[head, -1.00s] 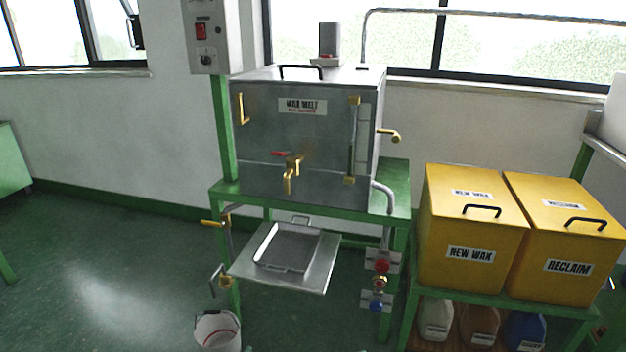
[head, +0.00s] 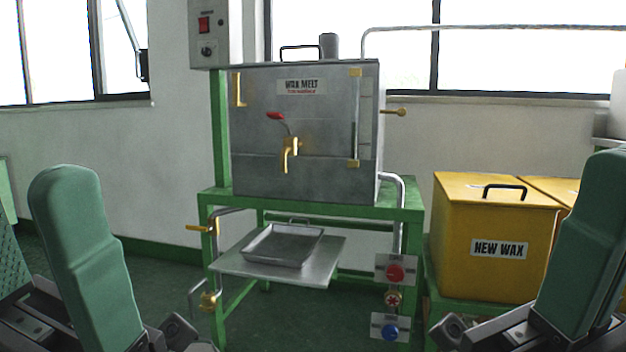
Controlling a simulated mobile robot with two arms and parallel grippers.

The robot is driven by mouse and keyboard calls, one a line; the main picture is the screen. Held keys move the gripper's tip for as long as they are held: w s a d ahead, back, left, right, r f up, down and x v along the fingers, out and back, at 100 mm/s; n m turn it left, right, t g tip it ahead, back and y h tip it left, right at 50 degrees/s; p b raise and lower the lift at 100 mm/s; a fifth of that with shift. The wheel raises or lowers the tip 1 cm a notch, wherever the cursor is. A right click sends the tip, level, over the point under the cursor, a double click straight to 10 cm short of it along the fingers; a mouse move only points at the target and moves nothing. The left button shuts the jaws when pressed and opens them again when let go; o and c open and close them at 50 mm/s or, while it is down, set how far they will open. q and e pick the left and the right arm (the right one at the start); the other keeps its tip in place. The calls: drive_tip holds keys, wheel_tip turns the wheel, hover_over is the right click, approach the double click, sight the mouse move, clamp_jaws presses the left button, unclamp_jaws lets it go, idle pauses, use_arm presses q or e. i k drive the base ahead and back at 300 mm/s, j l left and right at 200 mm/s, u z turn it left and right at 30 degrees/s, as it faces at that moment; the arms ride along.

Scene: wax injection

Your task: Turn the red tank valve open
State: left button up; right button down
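The red tank valve is a lever with a red grip (head: 276,116) above the brass tap (head: 289,150) on the front of the steel wax melt tank (head: 255,135). The lever rises from the tap and leans left. My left gripper (head: 34,225) is at the lower left, with two green fingers apart and nothing seen between them. My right gripper (head: 590,235) is at the lower right edge; one green finger shows clearly and the rest is cut off. Neither gripper touches the valve.
A tray (head: 285,262) sits on a metal shelf below the tap. A yellow NEW WAX bin (head: 460,220) stands right. The space before the tap looks clear.

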sight(395, 273)
drive_tip(key=i+j, duration=0.4)
drive_tip(key=j, duration=0.15)
drive_tip(key=i+j, duration=0.45)
drive_tip(key=j+z, duration=0.05)
